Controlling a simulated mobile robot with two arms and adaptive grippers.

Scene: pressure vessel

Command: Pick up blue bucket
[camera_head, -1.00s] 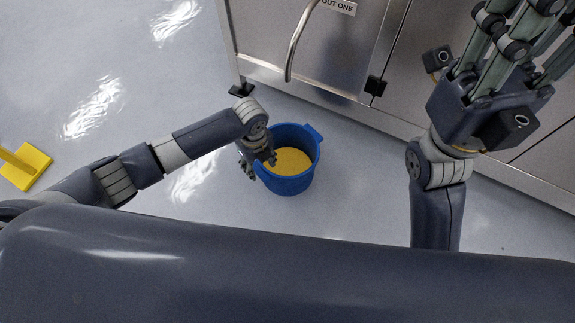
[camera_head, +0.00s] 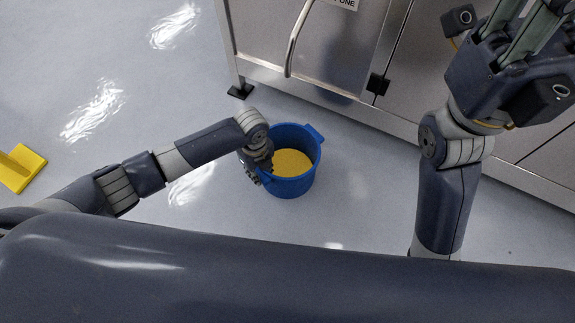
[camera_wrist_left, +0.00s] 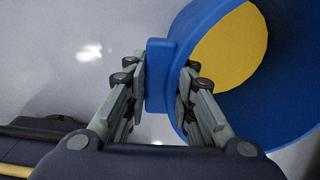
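The blue bucket (camera_head: 309,172) stands upright on the floor with yellow contents (camera_head: 291,162) inside. A blue tab (camera_head: 316,133) sticks out from its far right rim. My left gripper (camera_head: 258,175) is at the bucket's left rim. In the left wrist view, the open fingers of my left gripper (camera_wrist_left: 163,85) are on either side of another blue tab (camera_wrist_left: 160,75). Narrow gaps seem to show beside the tab, and the right finger overlaps the bucket (camera_wrist_left: 190,35) in view. My right gripper (camera_head: 520,40) is raised at the upper right, away from the bucket, with its fingertips cut off by the frame.
A metal cabinet (camera_head: 335,50) with a curved handle (camera_head: 296,40) and a dark foot (camera_head: 240,91) stands just behind the bucket. A yellow object (camera_head: 20,170) is on the floor at the far left. The floor between it and my left arm is clear.

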